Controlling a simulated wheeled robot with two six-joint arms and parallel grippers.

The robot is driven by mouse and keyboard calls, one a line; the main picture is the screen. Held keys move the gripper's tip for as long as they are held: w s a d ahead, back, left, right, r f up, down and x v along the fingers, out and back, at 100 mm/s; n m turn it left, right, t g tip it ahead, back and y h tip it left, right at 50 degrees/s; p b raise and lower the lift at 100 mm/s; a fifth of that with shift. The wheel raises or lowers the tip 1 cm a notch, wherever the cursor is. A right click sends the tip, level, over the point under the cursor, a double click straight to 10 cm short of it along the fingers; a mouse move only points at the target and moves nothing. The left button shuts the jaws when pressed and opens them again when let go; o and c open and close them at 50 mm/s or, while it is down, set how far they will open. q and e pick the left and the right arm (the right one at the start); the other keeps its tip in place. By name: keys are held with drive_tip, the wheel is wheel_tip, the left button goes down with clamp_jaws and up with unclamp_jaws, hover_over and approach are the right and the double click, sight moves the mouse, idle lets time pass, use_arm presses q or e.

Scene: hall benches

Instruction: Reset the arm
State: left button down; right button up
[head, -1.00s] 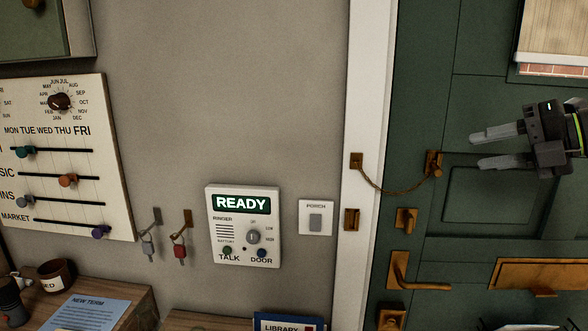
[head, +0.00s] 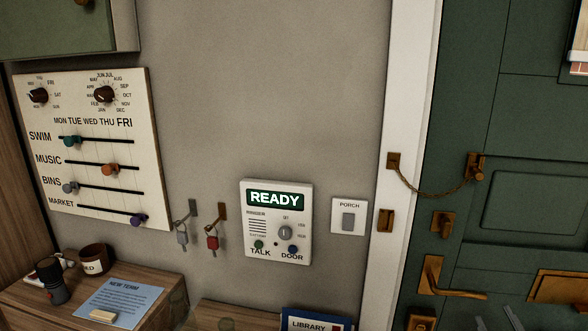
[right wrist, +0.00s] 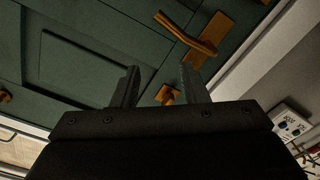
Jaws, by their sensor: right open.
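My right gripper (head: 496,320) shows only by its grey fingertips at the bottom right edge of the head view, in front of the green door (head: 490,120). In the right wrist view my right gripper (right wrist: 160,85) has its two dark fingers apart with nothing between them. Beyond them are the green door (right wrist: 90,60) and its brass lever handle (right wrist: 190,35), which also shows in the head view (head: 434,278). The rest of the right arm is outside the head view. My left gripper is in neither view.
A door chain (head: 430,190) spans the white frame (head: 405,130) and door. An intercom (head: 270,215) reading READY, a porch switch (head: 348,216), two hanging keys and a slider board (head: 95,150) are on the wall. A mug (head: 93,258) and blue paper (head: 125,302) are on the bench.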

drive_tip(key=s+a+f+m+g, duration=0.2)
drive_tip(key=s+f+m+g, duration=0.2)
drive_tip(key=s+f+g, duration=0.65)
drive_tip(key=s+a+f+m+g+y, duration=0.1)
drive_tip(key=s+a+f+g, duration=0.15)
drive_tip(key=s+f, duration=0.4)
drive_tip(key=s+a+f+g+y, duration=0.1)
drive_tip(key=s+a+f, duration=0.3)
drive_tip(key=s, duration=0.5)
wheel_tip(320, 180, down, 24)
drive_tip(key=d+g, duration=0.1)
drive_tip(key=d, duration=0.1)
drive_tip(key=s+a+f+g+y, duration=0.1)
drive_tip(key=s+f, duration=1.4)
drive_tip(key=f, duration=0.1)
drive_tip(key=shift+a, duration=0.4)
drive_tip(key=shift+s+f, duration=0.1)
drive_tip(key=shift+s, duration=0.05)
drive_tip(key=shift+c, duration=0.4)
